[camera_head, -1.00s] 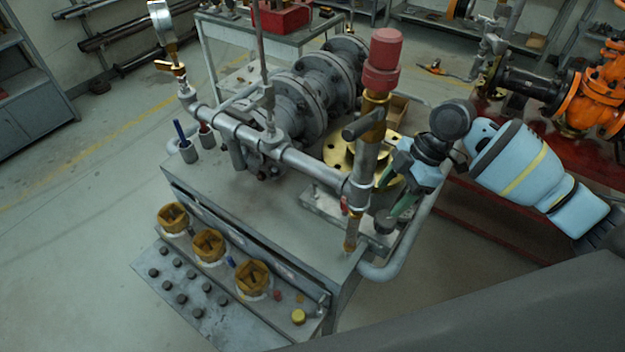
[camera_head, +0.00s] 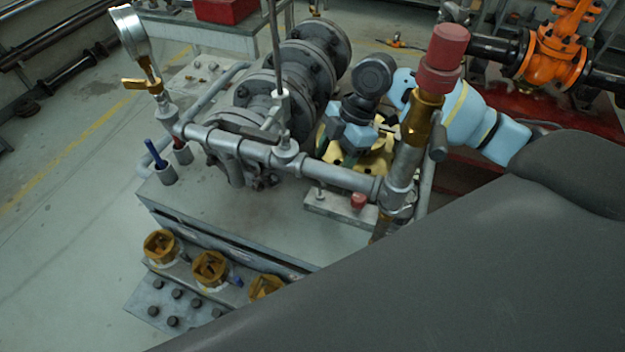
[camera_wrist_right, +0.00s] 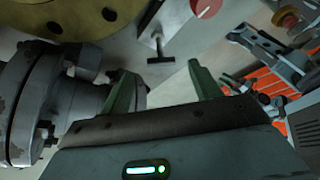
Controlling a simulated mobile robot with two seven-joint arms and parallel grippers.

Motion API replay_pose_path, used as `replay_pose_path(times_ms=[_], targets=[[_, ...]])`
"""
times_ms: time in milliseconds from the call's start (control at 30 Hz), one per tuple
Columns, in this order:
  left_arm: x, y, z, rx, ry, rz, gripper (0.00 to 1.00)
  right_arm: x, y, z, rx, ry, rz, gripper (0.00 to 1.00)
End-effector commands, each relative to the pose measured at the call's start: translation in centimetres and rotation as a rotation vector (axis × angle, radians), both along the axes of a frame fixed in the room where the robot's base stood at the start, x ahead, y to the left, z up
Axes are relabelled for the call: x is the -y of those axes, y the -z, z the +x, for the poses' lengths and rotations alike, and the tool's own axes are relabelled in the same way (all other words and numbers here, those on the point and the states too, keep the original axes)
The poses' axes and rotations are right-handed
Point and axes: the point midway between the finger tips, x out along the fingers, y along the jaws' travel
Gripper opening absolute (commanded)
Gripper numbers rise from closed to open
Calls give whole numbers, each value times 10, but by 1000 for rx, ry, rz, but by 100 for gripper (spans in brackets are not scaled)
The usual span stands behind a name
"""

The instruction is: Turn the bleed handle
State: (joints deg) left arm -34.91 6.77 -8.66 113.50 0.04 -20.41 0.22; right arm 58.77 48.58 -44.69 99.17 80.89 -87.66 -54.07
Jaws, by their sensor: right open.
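The frames do not settle which part is the bleed handle. A small brass lever (camera_head: 135,84) sits under the round gauge (camera_head: 130,32) at the left end of the pipe. A short grey side stub (camera_head: 438,146) sits on the red-capped brass fitting (camera_head: 421,112). In the right wrist view a dark T-shaped handle (camera_wrist_right: 160,58) lies beyond my open right gripper (camera_wrist_right: 163,76), with nothing between its fingers. In the head view my right gripper's body is behind the pipework, over the brass flange (camera_head: 372,162); its fingertips are hidden there. My left gripper is not in view.
A grey flanged valve body (camera_head: 290,88) stands behind the pipe (camera_head: 335,176). A large dark shape covers the lower right. An orange valve (camera_head: 557,50) stands at the back right.

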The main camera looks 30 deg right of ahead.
Motion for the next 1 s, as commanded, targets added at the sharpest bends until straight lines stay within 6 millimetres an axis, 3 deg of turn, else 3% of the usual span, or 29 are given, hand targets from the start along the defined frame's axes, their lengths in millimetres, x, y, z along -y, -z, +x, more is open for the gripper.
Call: replay_pose_path(times_ms=[167, 633, 1000], targets=[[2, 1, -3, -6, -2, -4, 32, -3, 7, 0, -2, -1, 1, 63], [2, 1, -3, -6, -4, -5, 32, -27, 64, -1, -1, 1, 0, 63], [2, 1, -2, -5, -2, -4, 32, -30, 72, -1, 0, 0, 0, 63]])
